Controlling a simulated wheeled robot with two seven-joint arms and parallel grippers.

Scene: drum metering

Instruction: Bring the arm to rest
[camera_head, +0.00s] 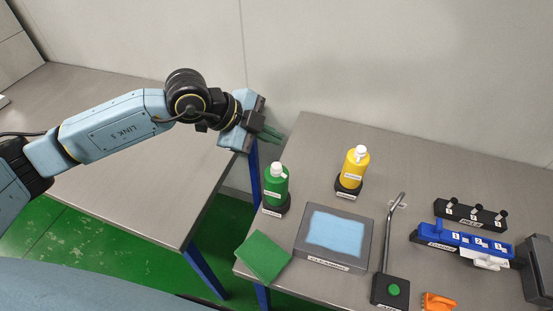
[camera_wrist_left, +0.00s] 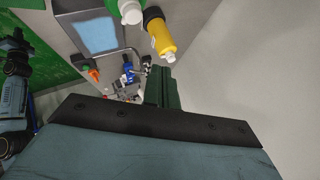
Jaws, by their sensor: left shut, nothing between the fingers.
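My left arm reaches in from the left in the head view. Its gripper (camera_head: 270,134) is shut and empty, held above the gap between the two tables, up and left of the green bottle (camera_head: 276,184). In the left wrist view the dark green fingers (camera_wrist_left: 162,88) lie together with nothing between them. My right gripper is not seen clearly in either view.
A yellow bottle (camera_head: 352,169), a grey tray with a light blue pad (camera_head: 337,231), a green cloth (camera_head: 263,257), a bent metal stand with a green button (camera_head: 393,290), a blue rack (camera_head: 462,240) and an orange item (camera_head: 438,302) occupy the right table. The left table (camera_head: 130,190) is largely bare.

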